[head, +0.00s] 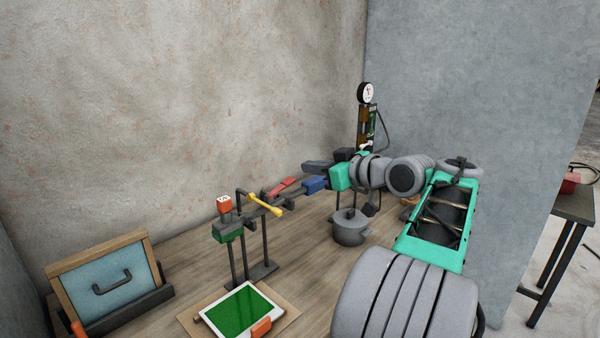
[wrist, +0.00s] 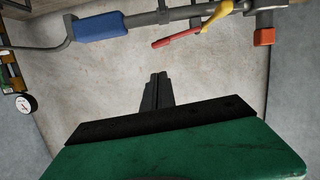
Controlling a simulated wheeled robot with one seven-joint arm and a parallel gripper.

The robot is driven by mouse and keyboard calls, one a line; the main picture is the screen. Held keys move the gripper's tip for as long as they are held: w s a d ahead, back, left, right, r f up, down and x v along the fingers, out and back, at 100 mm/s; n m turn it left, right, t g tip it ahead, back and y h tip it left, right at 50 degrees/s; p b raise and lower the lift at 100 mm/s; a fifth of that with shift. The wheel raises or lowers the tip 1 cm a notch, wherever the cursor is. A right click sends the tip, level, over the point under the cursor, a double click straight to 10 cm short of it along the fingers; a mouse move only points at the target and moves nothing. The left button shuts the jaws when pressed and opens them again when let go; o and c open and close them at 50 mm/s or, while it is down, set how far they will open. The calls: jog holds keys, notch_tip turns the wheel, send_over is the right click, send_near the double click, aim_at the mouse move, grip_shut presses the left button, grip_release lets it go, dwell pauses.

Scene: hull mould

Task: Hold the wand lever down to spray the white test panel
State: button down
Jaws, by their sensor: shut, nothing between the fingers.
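The wand lies across a dark stand, with a blue grip (head: 315,184), a red lever (head: 282,187) and a yellow piece (head: 265,205). In the wrist view the red lever (wrist: 177,38) shows above the fingertips, apart from them in the picture. The panel (head: 238,311) at the bottom of the head view has a white border and a green face. My gripper (head: 308,166) is beside and above the blue grip, fingers together. The wrist view shows the shut, empty fingers (wrist: 156,78). I cannot tell their exact distance from the lever.
A grey pot (head: 350,228) stands below my arm. A blue panel with a handle (head: 105,275) leans in a wooden frame at the left. A gauge (head: 367,93) stands at the back by the wall corner. The orange-red block (head: 224,204) sits at the wand's left end.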

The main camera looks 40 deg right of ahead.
jog(key=v, duration=0.4)
jog(key=shift+s+r+p, duration=0.1)
jog(key=shift+s+p, duration=0.2)
dwell(0.3)
